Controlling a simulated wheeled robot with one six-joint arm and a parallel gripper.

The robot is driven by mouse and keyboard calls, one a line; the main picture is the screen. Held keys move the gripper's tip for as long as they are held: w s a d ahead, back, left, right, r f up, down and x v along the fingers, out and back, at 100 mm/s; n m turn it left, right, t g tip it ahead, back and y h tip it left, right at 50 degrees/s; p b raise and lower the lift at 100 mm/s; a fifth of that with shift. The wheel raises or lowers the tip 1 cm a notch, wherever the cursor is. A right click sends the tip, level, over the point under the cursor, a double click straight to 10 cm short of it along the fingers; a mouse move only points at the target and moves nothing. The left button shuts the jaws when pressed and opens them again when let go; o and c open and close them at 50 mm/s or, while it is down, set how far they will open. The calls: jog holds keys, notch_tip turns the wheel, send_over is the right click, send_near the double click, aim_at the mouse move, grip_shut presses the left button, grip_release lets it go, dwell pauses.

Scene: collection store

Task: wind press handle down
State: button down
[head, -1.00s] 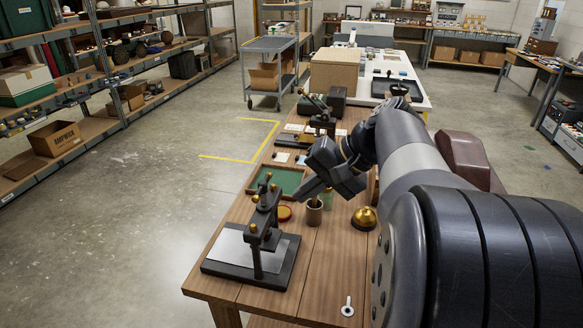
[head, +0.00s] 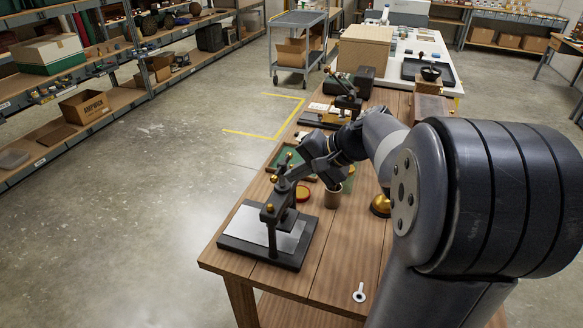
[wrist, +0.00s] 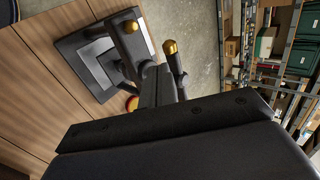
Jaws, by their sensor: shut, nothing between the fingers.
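The small black press (head: 272,232) stands at the front left of the wooden bench, with a pale plate on its dark base. Its handle (head: 281,168) is at the top and has brass knobs; the wrist view shows two brass knobs (wrist: 170,47) close by the fingers. My gripper (head: 289,174) reaches in from the right at the height of the handle. Its fingers also show in the wrist view (wrist: 156,84), shut and empty, pointing at the press top. I cannot tell whether they touch the handle, as the fingers partly hide the press.
A green tray (head: 284,160) lies behind. A white ring-ended item (head: 359,292) lies near the front edge. Floor at left is clear.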

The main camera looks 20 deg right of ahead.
jog(key=shift+w+a, duration=0.35)
jog(key=shift+a, duration=0.15)
jog(key=shift+s+a+m+t+h, duration=0.1)
jog(key=shift+a+m+t+h, duration=0.15)
jog(key=shift+m+t+h, duration=0.35)
